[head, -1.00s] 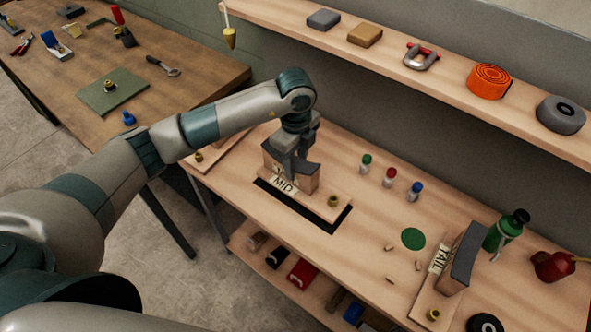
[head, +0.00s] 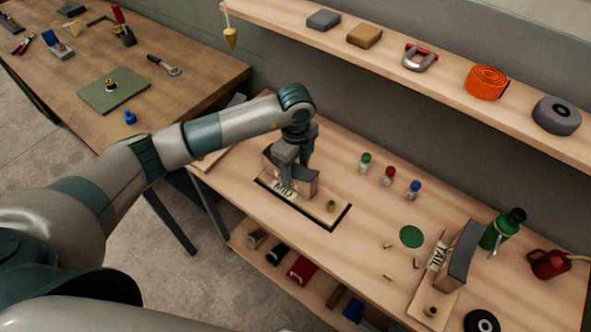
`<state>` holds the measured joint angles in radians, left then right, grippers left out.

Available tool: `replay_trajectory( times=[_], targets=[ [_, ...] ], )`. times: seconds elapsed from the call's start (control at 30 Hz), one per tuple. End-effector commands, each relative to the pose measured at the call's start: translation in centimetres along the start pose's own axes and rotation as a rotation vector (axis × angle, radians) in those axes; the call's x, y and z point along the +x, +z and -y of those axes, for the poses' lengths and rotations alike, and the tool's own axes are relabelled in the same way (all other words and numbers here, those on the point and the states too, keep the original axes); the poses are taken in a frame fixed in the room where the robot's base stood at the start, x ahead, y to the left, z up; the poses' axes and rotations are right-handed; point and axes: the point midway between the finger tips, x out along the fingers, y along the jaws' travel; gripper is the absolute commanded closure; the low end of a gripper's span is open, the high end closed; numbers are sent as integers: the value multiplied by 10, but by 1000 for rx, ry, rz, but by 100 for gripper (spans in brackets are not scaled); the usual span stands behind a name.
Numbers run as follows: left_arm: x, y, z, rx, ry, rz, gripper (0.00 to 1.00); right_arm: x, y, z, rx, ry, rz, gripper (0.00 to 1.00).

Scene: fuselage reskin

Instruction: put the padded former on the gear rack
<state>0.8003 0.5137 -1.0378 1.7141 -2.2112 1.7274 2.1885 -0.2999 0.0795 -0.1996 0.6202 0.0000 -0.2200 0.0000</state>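A wooden former with a dark pad on its upper edge and a MID label (head: 284,192) stands upright on its board, inside a black rectangular outline (head: 335,221) on the bench. My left gripper (head: 296,172) reaches down over it, one finger on each side of its upright block, partly hiding it. A second padded former (head: 462,252), labelled TAIL, stands upright at the bench's right end with nothing holding it. No part is marked as a gear rack; a wall shelf (head: 455,84) and a lower shelf (head: 262,258) are in view. My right gripper is out of view.
Small green-, red- and blue-capped bottles (head: 388,176) stand behind the outline. A green disc (head: 411,237) and small pegs lie before the TAIL former. Wall shelf items include an orange roll (head: 486,82).

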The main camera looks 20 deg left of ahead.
Motion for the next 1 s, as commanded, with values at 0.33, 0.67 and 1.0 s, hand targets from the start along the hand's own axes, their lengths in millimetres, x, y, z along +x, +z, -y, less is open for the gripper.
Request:
replay_trajectory(
  times=[0.33, 0.67, 1.0],
  targets=[
    [-8, 0, 0, 0, -1, 1, 49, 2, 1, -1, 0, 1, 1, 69],
    [-55, 0, 1, 1, -5, 1, 49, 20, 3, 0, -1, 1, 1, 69],
    [-109, 0, 1, 0, -3, 0, 49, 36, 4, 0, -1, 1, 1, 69]
  ],
)
